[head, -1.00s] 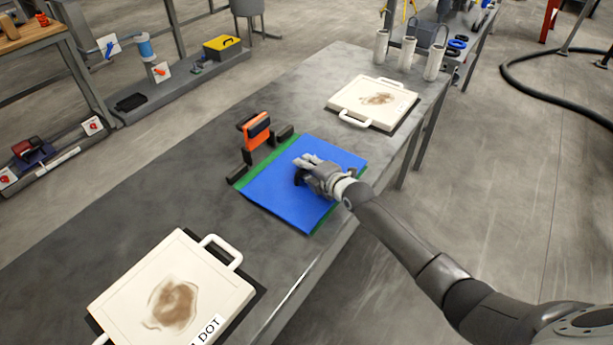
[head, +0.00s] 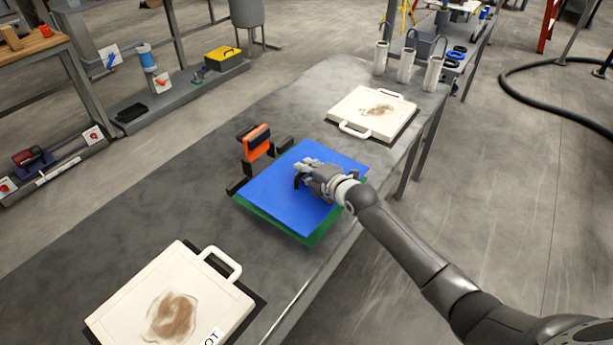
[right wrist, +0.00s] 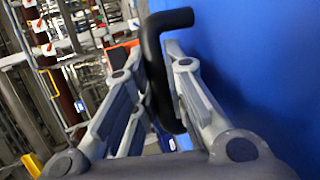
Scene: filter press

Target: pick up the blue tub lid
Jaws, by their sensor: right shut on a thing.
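The blue tub lid (head: 290,188) is a flat blue square above a green tub (head: 318,236) on the grey table. In the head view the lid is raised and shifted off the tub, whose green shows along the front edges. My right gripper (head: 304,174) is over the lid, shut on its black handle. In the right wrist view the black handle (right wrist: 166,70) passes between the fingers, with the blue lid (right wrist: 255,60) at the right. The tub's inside is hidden under the lid. My left gripper is not in view.
An orange-and-black object (head: 255,143) stands just behind the lid, near black corner blocks. Cream plates with brown stains lie at front left (head: 172,300) and back right (head: 374,110). White cylinders (head: 406,66) stand at the far end. The left part of the table (head: 120,215) is clear.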

